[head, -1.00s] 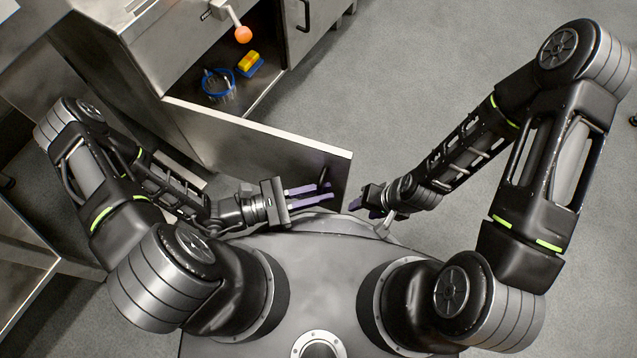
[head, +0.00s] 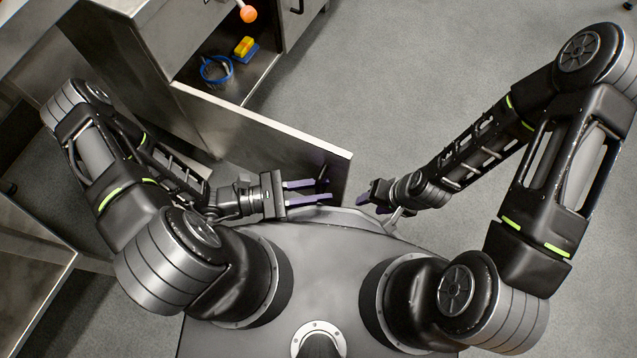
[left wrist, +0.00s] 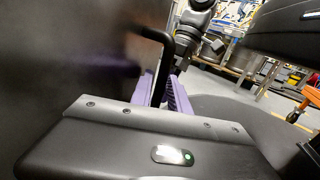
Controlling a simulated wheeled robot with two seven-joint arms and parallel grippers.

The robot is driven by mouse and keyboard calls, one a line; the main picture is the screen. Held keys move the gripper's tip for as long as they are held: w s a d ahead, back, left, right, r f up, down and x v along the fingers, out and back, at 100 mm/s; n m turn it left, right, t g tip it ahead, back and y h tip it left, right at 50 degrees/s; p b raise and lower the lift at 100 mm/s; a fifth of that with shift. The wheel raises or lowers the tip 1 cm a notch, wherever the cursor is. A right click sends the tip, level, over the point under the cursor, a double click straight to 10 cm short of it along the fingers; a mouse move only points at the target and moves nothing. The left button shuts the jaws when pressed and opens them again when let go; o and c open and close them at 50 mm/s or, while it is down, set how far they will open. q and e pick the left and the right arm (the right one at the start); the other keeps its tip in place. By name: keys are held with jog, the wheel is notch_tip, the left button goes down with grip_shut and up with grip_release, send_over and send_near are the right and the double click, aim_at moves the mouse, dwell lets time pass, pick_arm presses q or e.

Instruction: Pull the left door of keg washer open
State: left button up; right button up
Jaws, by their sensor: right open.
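The left door (head: 265,135) of the steel keg washer stands swung wide open, its free edge close in front of my body. Its black bar handle (left wrist: 158,62) is on the door face toward me and also shows near the door's free end in the head view (head: 324,172). My left gripper (head: 318,190) is at the handle, its purple fingers apart. In the left wrist view the handle bar runs down between the fingers; contact cannot be told. My right gripper (head: 370,192) is open and empty, right of the door's free edge.
Inside the open cabinet are a blue wire basket (head: 216,70) and a yellow and blue block (head: 245,48). An orange ball knob (head: 248,14) sticks out above. Another steel unit (head: 30,260) stands at the left. The floor (head: 420,90) at the right is clear.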

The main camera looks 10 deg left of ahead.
pick_arm(q)
jog(key=shift+a, duration=0.1)
jog(key=p+v, duration=0.1)
jog(key=v, duration=0.6)
jog(key=shift+a, duration=0.3)
jog(key=shift+s, duration=0.2)
